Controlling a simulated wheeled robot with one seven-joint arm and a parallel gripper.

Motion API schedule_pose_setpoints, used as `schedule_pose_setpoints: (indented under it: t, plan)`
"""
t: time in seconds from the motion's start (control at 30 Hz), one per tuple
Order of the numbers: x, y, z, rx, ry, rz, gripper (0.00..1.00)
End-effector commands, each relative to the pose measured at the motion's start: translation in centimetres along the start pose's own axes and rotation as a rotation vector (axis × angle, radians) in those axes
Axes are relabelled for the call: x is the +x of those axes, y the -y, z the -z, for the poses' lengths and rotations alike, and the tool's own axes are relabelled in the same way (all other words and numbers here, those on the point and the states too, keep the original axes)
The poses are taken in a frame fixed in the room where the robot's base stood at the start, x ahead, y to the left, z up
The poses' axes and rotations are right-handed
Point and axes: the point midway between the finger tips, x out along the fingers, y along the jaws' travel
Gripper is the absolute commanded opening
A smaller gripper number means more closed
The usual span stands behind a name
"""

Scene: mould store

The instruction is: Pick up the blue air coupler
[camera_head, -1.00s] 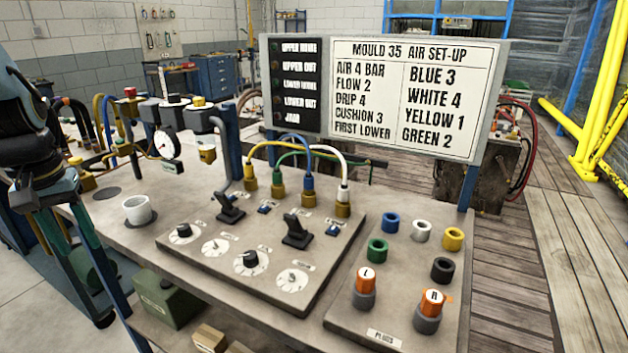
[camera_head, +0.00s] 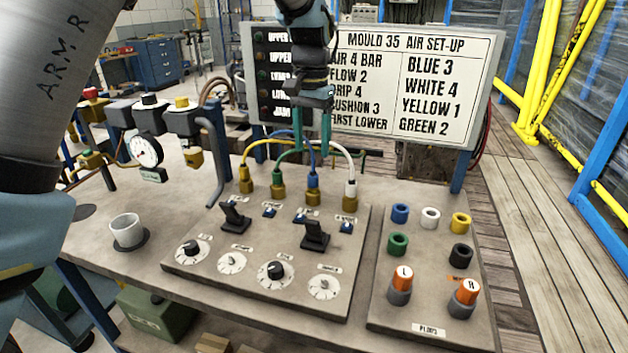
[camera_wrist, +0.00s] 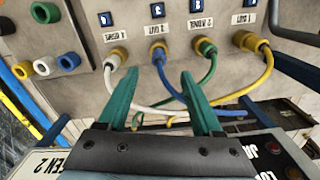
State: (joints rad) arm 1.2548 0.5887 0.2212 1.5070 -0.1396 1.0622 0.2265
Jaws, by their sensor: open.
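A short blue ring-shaped coupler (camera_head: 400,213) stands at the back left of the plug board (camera_head: 425,290), left of a white one (camera_head: 430,217). The blue coupler also shows at the left of the wrist view (camera_wrist: 68,61). In the wrist view my gripper (camera_wrist: 158,74) points at the hose sockets. A blue hose (camera_wrist: 162,75) appears near the fingertips; contact cannot be told.
A yellow ring (camera_head: 461,223), green ring (camera_head: 398,243), black ring (camera_head: 461,253) and two orange-topped knobs share the board. Looped hoses, levers and dials crowd the control panel (camera_head: 240,285) to its left. The sign (camera_head: 440,60) rises behind. A white cup (camera_head: 127,230) stands left.

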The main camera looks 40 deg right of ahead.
Motion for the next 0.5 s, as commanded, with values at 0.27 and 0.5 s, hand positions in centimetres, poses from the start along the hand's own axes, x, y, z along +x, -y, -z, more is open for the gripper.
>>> schedule_pose_setpoints:
  t: [0.27,0.5]
  plan:
    - [3.4,0.0,-0.1,-0.002,0.001,0.0,0.67]
    - [5.7,-0.1,0.1,-0.003,0.004,0.001,0.67]
